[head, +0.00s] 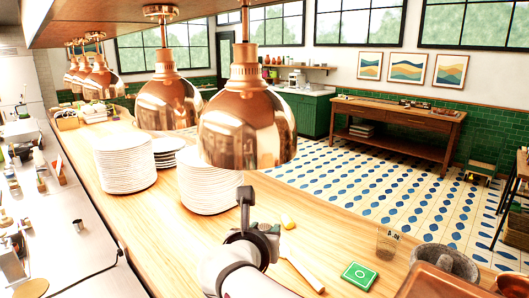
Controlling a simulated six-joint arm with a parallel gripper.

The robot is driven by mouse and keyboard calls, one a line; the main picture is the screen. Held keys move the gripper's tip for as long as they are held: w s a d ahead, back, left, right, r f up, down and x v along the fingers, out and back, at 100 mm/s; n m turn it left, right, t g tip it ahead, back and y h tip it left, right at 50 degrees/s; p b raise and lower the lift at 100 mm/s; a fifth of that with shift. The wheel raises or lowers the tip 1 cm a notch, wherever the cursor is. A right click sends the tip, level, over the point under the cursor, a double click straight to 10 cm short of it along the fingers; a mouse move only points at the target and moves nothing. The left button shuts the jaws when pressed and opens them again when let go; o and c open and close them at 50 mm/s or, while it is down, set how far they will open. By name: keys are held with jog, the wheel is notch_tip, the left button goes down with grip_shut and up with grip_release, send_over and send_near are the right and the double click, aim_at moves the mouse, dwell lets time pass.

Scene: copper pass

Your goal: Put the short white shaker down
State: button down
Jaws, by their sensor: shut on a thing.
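My gripper (260,230) is over the wooden counter (190,250), in the lower middle of the head view, just in front of the stacked plates. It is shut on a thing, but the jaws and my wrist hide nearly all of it. I cannot make out the short white shaker's shape or whether its base touches the counter. No other short white shaker shows clearly on the counter.
Further right are a green card (359,276), a glass (387,243) and a stone mortar (452,265).

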jog(key=s+d+r+m+h, duration=0.15)
jog(key=s+d+r, duration=0.25)
jog(key=s+d, duration=0.45)
jog(key=shift+n+y, duration=0.75)
jog(key=shift+y, duration=0.2)
jog(key=w+a+f, duration=0.1)
jog(key=w+a, duration=0.2)
jog(key=w+a+f, duration=0.2)
jog(key=a, duration=0.1)
jog(key=w+a+f, duration=0.1)
jog(key=w+a, duration=0.2)
jog(key=shift+w+f, duration=0.15)
jog(key=shift+w, duration=0.15)
jog(key=w+a+f+n+y, duration=0.1)
jog(key=a+f, duration=0.4)
jog(key=a, duration=0.3)
jog(key=a+f+n+y, duration=0.1)
jog(key=a+f+y, duration=0.1)
jog(key=a+f, duration=0.5)
jog(key=w+a+f+n+y, duration=0.1)
jog(key=a+f+n, duration=0.15)
jog(key=a, duration=0.75)
jog(key=s+a+f+y, duration=0.2)
jog(key=s+a+f, duration=0.3)
jog(key=a+f, duration=0.45)
jog(key=shift+n, duration=0.35)
notch_tip(320, 180, down, 10)
jog(key=shift+r, duration=0.25)
